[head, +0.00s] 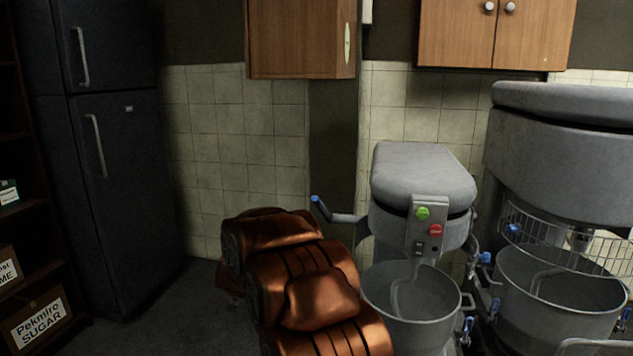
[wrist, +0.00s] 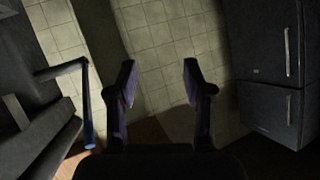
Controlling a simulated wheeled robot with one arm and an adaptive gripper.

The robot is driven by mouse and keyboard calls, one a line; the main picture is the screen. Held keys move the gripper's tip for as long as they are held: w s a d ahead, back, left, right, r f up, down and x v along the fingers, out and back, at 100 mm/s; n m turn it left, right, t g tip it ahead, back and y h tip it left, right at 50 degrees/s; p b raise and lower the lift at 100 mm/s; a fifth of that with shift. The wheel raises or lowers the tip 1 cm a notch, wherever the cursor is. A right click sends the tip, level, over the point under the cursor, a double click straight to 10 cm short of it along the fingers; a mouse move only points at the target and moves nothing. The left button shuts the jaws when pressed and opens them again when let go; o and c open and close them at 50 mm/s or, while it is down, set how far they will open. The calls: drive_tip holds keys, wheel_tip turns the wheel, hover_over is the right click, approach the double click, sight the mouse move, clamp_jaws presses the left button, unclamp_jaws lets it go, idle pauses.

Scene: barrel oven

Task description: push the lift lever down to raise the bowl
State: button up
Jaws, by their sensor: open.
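The smaller grey mixer (head: 420,185) stands right of centre in the head view, with a metal bowl (head: 437,320) below its head. A grey lever with a blue tip (head: 321,208) sticks out from the mixer's left side and angles upward; I take it for the lift lever. In the wrist view the lever (wrist: 86,108) is at the left, its blue end low in the picture. My gripper (wrist: 159,80) is open and empty in the wrist view, with the lever left of its left finger and apart from it.
A larger mixer (head: 560,150) with a wire guard and its own bowl stands at the right. A dark fridge (head: 120,170) and a shelf with boxes (head: 40,318) are at the left. Wooden cabinets (head: 300,40) hang above. Floor is free before the fridge.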

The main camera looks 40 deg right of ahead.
drive_tip(key=d+r+m+h+p, duration=0.2)
drive_tip(key=d+r+h+p, duration=0.3)
drive_tip(key=d, duration=0.5)
drive_tip(key=m+g+h+p, duration=0.3)
drive_tip(key=m+h, duration=0.1)
drive_tip(key=h, duration=0.1)
approach(316, 205)
drive_tip(key=w+d+r, duration=0.1)
drive_tip(key=w+d, duration=0.1)
drive_tip(key=d, duration=0.1)
drive_tip(key=p+x, duration=0.1)
drive_tip(key=x, duration=0.4)
drive_tip(key=shift+d+r, duration=0.15)
drive_tip(key=shift+d, duration=0.1)
drive_tip(key=shift+p+x, duration=0.35)
drive_tip(key=shift+x, duration=0.55)
clamp_jaws()
